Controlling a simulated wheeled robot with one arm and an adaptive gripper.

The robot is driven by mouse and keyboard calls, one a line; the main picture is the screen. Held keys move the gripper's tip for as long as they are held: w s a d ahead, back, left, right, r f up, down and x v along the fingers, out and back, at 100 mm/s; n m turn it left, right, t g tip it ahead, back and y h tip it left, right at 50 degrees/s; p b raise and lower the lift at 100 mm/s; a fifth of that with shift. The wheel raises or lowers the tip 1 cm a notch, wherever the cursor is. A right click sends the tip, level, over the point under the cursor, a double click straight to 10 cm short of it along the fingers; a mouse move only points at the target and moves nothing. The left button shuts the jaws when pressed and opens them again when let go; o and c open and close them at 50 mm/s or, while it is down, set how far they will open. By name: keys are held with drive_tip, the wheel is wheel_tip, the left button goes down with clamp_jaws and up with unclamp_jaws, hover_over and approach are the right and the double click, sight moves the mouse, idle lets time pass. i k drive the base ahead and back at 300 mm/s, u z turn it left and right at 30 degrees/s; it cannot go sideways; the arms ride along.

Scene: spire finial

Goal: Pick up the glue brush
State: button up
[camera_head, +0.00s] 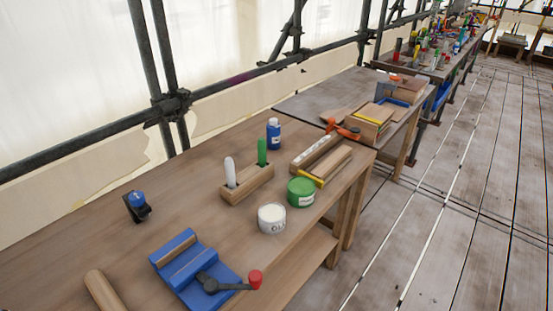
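No thing here can be told for sure as the glue brush. A wooden block holder (250,189) stands on the near workbench (150,190). A white rounded handle (230,172) and a green handle (262,151) stand upright in it; their lower ends are hidden in the block. A yellow handle-like piece (311,178) lies against a wooden block behind the green tin (300,192); I cannot tell what tool it belongs to. My gripper is not in view.
A white tin (272,218) stands before the holder, a blue bottle (274,134) behind it. A blue vise (193,267) with a red-knobbed lever, a small blue-black tool (137,205) and a wooden cylinder (103,291) are nearer. Plank floor (450,200) is clear at right.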

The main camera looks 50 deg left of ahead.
sight(229, 164)
drive_tip(key=i, duration=0.95)
drive_tip(key=u, duration=3.95)
drive_tip(key=i, duration=0.5)
drive_tip(key=u, duration=0.05)
